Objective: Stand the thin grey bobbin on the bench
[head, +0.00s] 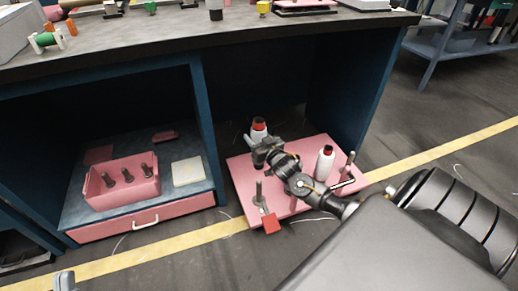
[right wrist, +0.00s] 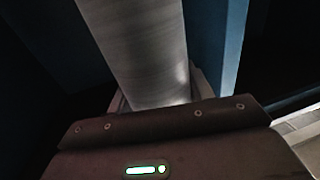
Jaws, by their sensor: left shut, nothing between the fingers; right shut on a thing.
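A smooth grey cylinder, which looks like the thin grey bobbin (right wrist: 148,50), fills the upper middle of the right wrist view, close to my right gripper. My right gripper (head: 259,153) is low inside the open bay under the bench (head: 150,57) and is shut on it. In the head view I cannot make the bobbin out. My left gripper (head: 65,281) is partly in view at the bottom left edge, shut and empty, away from everything.
A pink box (head: 122,190) with grey pegs stands at the left.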

